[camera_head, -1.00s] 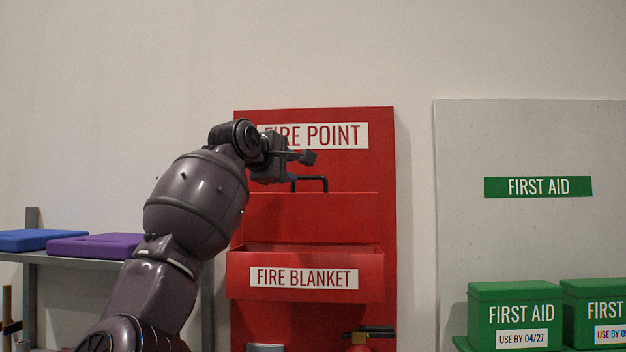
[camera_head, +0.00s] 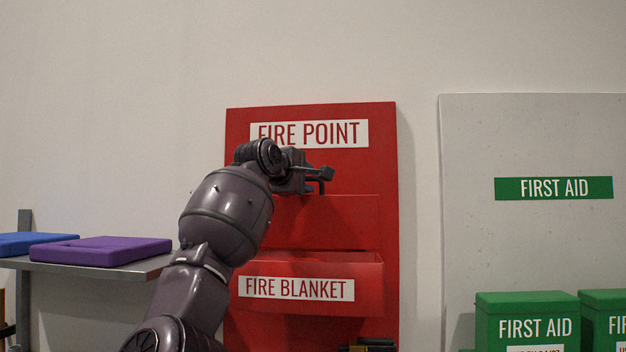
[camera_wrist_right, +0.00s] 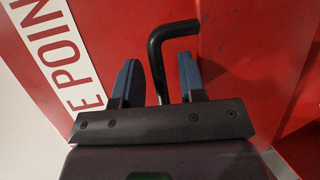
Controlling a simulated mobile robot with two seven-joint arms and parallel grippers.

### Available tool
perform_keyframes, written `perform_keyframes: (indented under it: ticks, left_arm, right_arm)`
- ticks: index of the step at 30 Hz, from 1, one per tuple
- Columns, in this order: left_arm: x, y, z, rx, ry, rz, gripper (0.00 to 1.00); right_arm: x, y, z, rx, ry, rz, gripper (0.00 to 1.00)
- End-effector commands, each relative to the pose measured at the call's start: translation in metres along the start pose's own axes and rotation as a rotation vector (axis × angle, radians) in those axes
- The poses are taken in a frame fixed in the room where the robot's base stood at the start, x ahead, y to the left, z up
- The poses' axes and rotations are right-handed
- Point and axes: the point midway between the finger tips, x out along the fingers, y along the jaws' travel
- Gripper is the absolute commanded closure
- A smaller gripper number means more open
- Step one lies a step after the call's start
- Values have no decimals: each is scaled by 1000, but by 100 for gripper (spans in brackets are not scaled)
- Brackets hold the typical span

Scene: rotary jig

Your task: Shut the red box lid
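The red box (camera_head: 368,275), labelled FIRE BLANKET, is fixed to the red panel and open at the top. Its red lid (camera_head: 345,220) stands raised against the panel. The lid's black bent handle (camera_head: 321,186) sits at its upper edge, partly hidden by my right gripper (camera_head: 326,173). In the right wrist view the handle (camera_wrist_right: 176,30) runs between the two blue-grey fingers of the open right gripper (camera_wrist_right: 158,68). Gaps show on both sides of the handle, the narrower one at the right finger. My left gripper is not in view.
A shelf (camera_head: 140,268) with a purple case (camera_head: 105,251) and a blue case (camera_head: 25,243) is at left. Green first aid boxes (camera_head: 525,312) stand at right before a pale board (camera_head: 540,140). My right arm covers part of the red panel (camera_head: 380,170).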

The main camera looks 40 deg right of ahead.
Motion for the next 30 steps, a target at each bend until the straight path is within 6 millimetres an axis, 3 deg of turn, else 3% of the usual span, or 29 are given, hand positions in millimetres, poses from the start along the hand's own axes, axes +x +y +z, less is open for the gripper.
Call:
perform_keyframes:
  ticks: [11,18,30]
  left_arm:
    - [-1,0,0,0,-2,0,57]
    - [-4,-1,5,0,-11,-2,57]
    - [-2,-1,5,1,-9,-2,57]
  right_arm:
    - [2,-1,-2,-1,2,1,63]
    - [2,-1,-2,-2,2,1,99]
    - [1,-2,-4,0,2,8,100]
